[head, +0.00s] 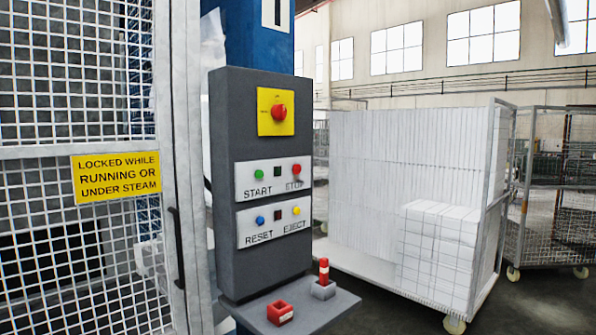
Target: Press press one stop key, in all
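A dark grey control panel (228,140) stands upright on a blue column (262,45). A white plate with a dark vertical bar (275,13), cut off by the top edge, sits on the column; it may be the number 1. The red stop key (296,169) is on the right of the upper white key plate, above the word STOP. The green start key (259,174) is on its left, with a small dark square (278,172) between them. Nothing covers the stop key. Neither of my grippers shows in the head view.
Above the keys is a red mushroom button (278,112) on yellow. Below are a blue reset key (260,220) and yellow eject key (297,211). A shelf (335,302) holds two red items. A mesh gate (60,240) stands left, a loaded white cart (400,190) right.

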